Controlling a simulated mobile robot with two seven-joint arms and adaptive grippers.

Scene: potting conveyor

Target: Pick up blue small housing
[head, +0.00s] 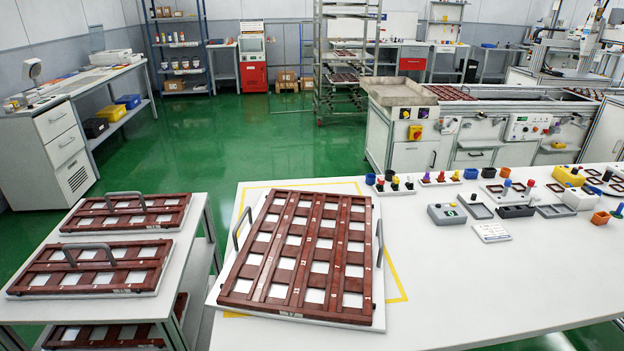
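A small blue block-like part (470,174) sits near the back edge of the white table on the right. Another small blue part (370,179) lies further left along the same back edge. Both could be blue housings, and they are too small to tell which kind. Neither of my grippers is in view.
A brown slotted tray (300,250) with grey handles lies on the white table (450,295), whose front right area is clear. Grey trays (447,214), orange parts (600,218) and a yellow part (568,176) crowd the right back. Similar trays (95,268) fill a cart at left.

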